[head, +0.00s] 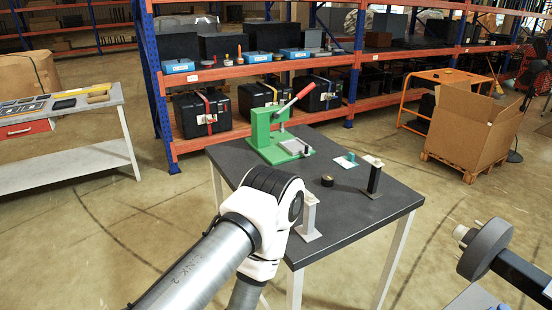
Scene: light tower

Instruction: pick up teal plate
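A small flat piece with teal on it (344,163) lies on the dark table (232,156), right of the green press. A small teal upright part (351,156) shows at its far edge. It is too small to tell which of these is the teal plate. My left arm reaches in from the lower left over the table's near left side and bends down at its joint. My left gripper is not visible. My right gripper is not visible either. Nothing touches the teal piece.
The green press (262,132) with a red-handled lever stands at the table's back. A black roll (327,181) and two upright posts, one right (374,180) and one near my arm (309,215), stand around the teal piece. The table's right front is clear. A carton (465,135) stands beyond.

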